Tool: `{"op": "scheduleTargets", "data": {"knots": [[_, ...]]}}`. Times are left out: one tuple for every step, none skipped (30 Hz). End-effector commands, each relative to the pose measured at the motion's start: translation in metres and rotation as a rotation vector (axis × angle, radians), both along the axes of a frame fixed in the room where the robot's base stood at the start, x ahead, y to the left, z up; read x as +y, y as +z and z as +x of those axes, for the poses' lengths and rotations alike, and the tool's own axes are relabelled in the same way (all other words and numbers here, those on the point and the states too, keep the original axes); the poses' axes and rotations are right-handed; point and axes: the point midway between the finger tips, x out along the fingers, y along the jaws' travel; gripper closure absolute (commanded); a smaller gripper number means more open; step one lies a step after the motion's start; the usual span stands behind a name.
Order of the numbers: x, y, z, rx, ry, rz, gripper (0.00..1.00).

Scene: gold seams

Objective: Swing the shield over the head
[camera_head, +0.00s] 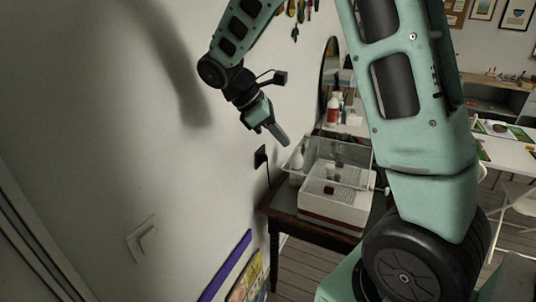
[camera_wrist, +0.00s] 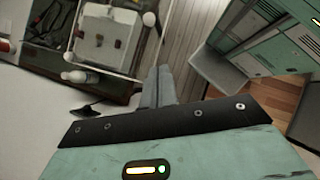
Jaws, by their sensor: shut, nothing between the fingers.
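A white machine (camera_head: 335,208) with a red stripe along its base stands on a dark wooden table by the wall. A clear, see-through shield (camera_head: 352,151) with thin edges stands tilted up over its back part. A small dark reddish part, which may be the head (camera_head: 338,164), shows behind the clear panel; I cannot tell for sure. My gripper (camera_head: 284,141) is shut and empty, up and left of the shield, apart from it. In the wrist view my shut fingers (camera_wrist: 158,85) point toward the table, with the white machine (camera_wrist: 107,45) beyond them to the left.
The white wall (camera_head: 140,110) is close on the left, with a black socket (camera_head: 260,157) and its cable by the table. A small white bottle (camera_head: 297,160) stands beside the machine. A red-and-white bottle (camera_head: 333,110) stands farther back. In the wrist view, green lockers (camera_wrist: 270,40) show at right.

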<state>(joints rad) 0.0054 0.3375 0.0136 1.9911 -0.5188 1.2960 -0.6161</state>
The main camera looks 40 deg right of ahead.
Motion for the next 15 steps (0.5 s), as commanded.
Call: {"op": "scheduleTargets", "data": {"knots": [[-0.009, 0.004, 0.001, 0.015, -0.005, -0.013, 1.00], [-0.013, 0.005, 0.002, 0.022, -0.004, -0.018, 1.00], [-0.016, 0.005, 0.001, 0.028, -0.003, -0.022, 1.00], [-0.017, 0.005, 0.001, 0.031, -0.003, -0.024, 1.00], [-0.019, 0.004, 0.001, 0.032, -0.003, -0.024, 1.00], [-0.021, 0.002, -0.001, 0.034, -0.003, -0.025, 1.00], [-0.022, -0.001, -0.002, 0.034, -0.004, -0.025, 1.00], [-0.024, -0.003, -0.004, 0.034, -0.004, -0.025, 1.00], [-0.027, -0.008, -0.007, 0.036, -0.004, -0.025, 1.00], [-0.029, -0.011, -0.009, 0.035, -0.004, -0.024, 1.00], [-0.031, -0.015, -0.011, 0.037, -0.004, -0.024, 1.00], [-0.035, -0.021, -0.014, 0.036, -0.004, -0.024, 1.00], [-0.038, -0.026, -0.017, 0.036, -0.004, -0.024, 1.00], [-0.042, -0.031, -0.020, 0.037, -0.005, -0.024, 1.00], [-0.046, -0.037, -0.023, 0.037, -0.005, -0.024, 1.00]]}}
